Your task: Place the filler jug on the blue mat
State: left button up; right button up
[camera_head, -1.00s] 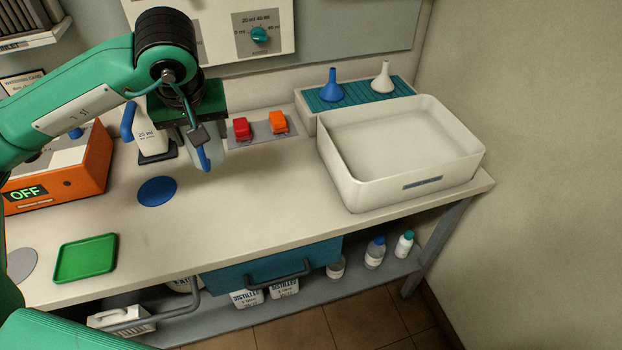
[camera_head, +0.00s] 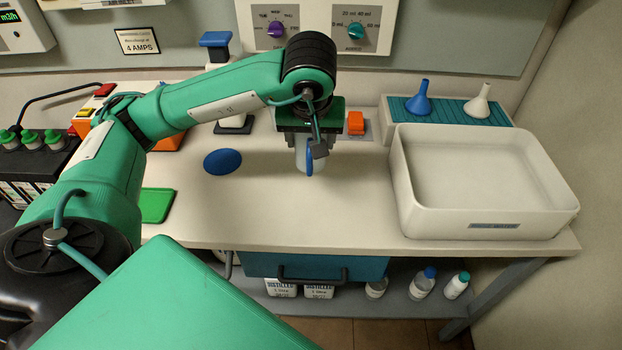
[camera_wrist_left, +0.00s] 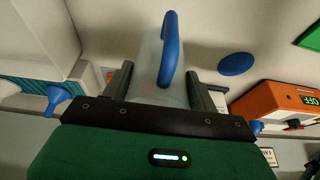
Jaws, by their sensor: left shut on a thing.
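The filler jug (camera_head: 301,156) is pale and translucent with a blue handle. My left gripper (camera_head: 311,148) is shut on it, over the bench right of the blue mat. I cannot tell whether its base touches the bench. The jug also shows in the left wrist view (camera_wrist_left: 150,75), between the fingers of my left gripper (camera_wrist_left: 160,88). The blue mat (camera_head: 222,162) is a flat, bare disc on the bench, apart from the jug; it also shows in the left wrist view (camera_wrist_left: 237,64). My right gripper is not in view.
A white tray (camera_head: 490,222) stands at the right. Behind it, blue (camera_head: 419,99) and white (camera_head: 480,103) funnels stand on a teal rack. A white stand with a blue top (camera_head: 215,40) is behind my arm. A green tray (camera_head: 157,205) lies left. Bench front-centre is clear.

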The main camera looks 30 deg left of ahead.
pick_arm(q)
notch_tip(320, 180, down, 12)
jog(key=shift+r, duration=0.25)
jog(key=o, duration=1)
